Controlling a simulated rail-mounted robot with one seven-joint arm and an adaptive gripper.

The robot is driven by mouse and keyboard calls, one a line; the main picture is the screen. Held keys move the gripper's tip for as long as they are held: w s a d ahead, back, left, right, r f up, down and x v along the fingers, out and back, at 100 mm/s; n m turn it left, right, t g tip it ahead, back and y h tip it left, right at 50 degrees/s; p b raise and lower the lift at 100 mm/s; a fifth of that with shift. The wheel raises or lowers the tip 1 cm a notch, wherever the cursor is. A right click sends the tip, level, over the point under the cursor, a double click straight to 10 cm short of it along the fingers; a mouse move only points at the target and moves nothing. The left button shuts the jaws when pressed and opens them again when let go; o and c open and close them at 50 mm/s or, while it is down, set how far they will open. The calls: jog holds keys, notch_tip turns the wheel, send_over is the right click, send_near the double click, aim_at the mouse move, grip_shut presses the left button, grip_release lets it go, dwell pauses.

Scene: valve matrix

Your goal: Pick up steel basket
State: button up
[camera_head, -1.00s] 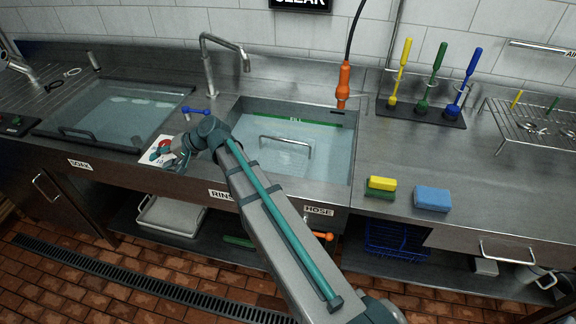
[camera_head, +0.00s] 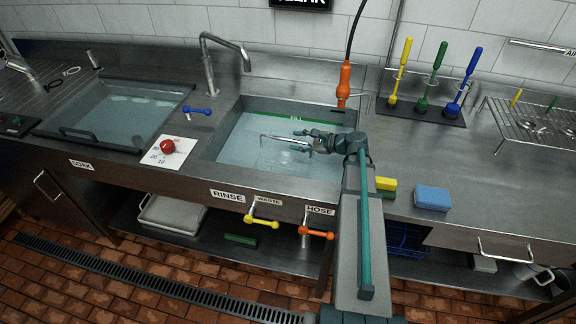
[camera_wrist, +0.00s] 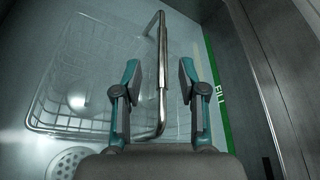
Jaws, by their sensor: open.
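The steel basket (camera_wrist: 80,85) is a wire basket sitting under the water in the rinse sink. Its bent steel handle (camera_head: 283,140) rises from the sink and also shows in the wrist view (camera_wrist: 160,85). My gripper (camera_head: 304,139) is over the rinse sink at the right end of the handle. In the wrist view my gripper (camera_wrist: 158,80) is open, with one finger on each side of the handle. I see a gap between the fingers and the handle. In the head view the basket's wires are too faint to make out clearly.
The rinse sink's walls (camera_head: 225,140) surround the basket. A green fill line (camera_wrist: 224,105) runs along one wall. An orange hose nozzle (camera_head: 343,85) hangs behind the sink, and a tap (camera_head: 212,60) stands at the back left. Sponges (camera_head: 432,198) lie on the right counter.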

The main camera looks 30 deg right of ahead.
aim_at(290, 140)
jog(key=shift+s+d+f, duration=0.1)
jog(key=shift+s+d, duration=0.05)
jog(key=shift+d, duration=0.25)
jog(key=shift+f, duration=0.1)
jog(key=shift+b+x, duration=0.35)
jog(key=shift+x, duration=2.05)
grip_shut()
